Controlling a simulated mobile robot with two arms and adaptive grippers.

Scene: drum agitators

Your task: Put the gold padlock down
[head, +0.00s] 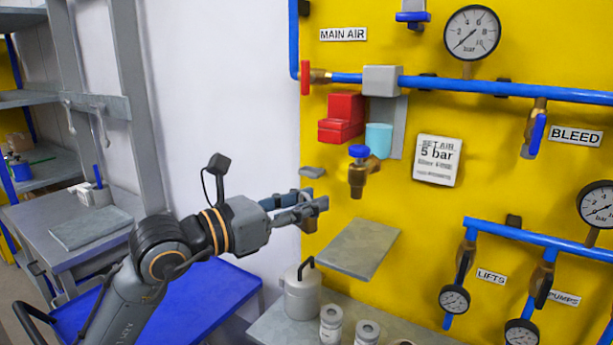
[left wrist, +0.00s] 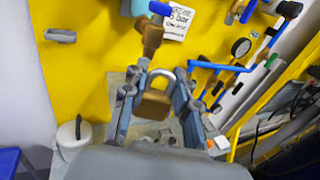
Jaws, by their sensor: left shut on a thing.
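My left gripper (head: 320,203) is shut on the gold padlock (left wrist: 152,104) and holds it in the air in front of the yellow panel. In the left wrist view the padlock is between the two fingers of the gripper (left wrist: 160,88), with its grey shackle towards the panel. In the head view only a small brass-coloured part of the padlock (head: 308,225) shows below the fingers. A flat grey shelf (head: 358,249) on the panel is lower and to the right of the gripper. My right gripper is not in view.
A brass valve with a blue knob (head: 357,172) sticks out just right of the gripper. A small grey ledge (head: 312,172) is above it. Below are a lidded grey can (head: 302,293) and white jars (head: 331,324) on a bench. The grey shelf looks bare.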

